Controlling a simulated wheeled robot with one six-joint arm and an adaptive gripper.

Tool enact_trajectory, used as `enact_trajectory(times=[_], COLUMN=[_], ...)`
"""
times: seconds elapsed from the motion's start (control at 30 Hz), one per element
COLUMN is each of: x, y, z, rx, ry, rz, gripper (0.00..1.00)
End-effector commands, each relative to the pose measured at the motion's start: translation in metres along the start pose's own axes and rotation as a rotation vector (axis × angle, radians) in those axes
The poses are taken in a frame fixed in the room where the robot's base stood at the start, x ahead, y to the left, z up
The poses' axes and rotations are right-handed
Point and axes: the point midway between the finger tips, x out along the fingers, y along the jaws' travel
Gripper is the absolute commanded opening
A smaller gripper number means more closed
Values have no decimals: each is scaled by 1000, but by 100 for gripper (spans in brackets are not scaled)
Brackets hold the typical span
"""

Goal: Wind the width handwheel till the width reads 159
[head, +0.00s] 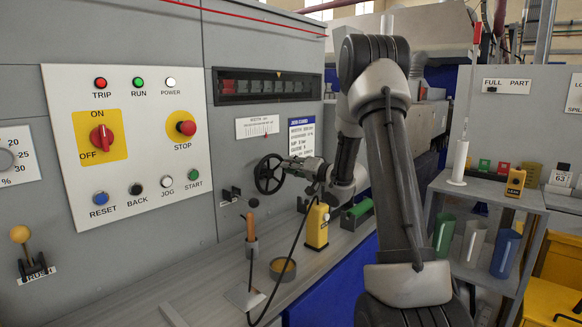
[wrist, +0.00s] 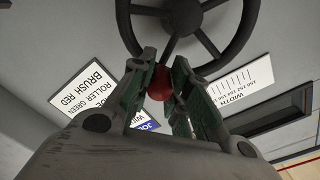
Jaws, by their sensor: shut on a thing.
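The black width handwheel (head: 269,174) stands out from the grey machine front, and its rim and spokes (wrist: 188,22) fill the top of the wrist view. My gripper (head: 284,166) is at the wheel's right side in the head view. In the wrist view my gripper (wrist: 170,84) has its green-lined fingers closed around the wheel's red knob (wrist: 160,82). The white width scale (head: 257,127) is on the panel above the wheel, with a small red mark; its reading is too small to tell. In the wrist view the scale (wrist: 241,88) shows upside down.
A dark display window (head: 266,86) is above the scale. A job card (head: 301,136) hangs to the right. On the ledge below are a yellow device (head: 316,226), a wooden-handled tool (head: 251,226) and a round tin (head: 283,270). The control panel (head: 128,150) is at left.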

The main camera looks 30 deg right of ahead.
Motion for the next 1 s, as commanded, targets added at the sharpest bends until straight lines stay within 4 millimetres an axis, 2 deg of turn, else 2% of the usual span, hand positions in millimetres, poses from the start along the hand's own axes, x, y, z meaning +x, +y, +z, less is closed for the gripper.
enact_trajectory(times=[0.03,0.07,0.2,0.57,0.67,1.0], x=[-1,-1,-1,-4,-17,-91], y=[2,2,1,1,1,1], z=[0,0,0,0,-1,-1], rx=[1,1,0,0,0,0], ry=[0,0,0,1,2,4], rz=[5,5,4,2,3,5], gripper=[0,20,42,42,42,42])
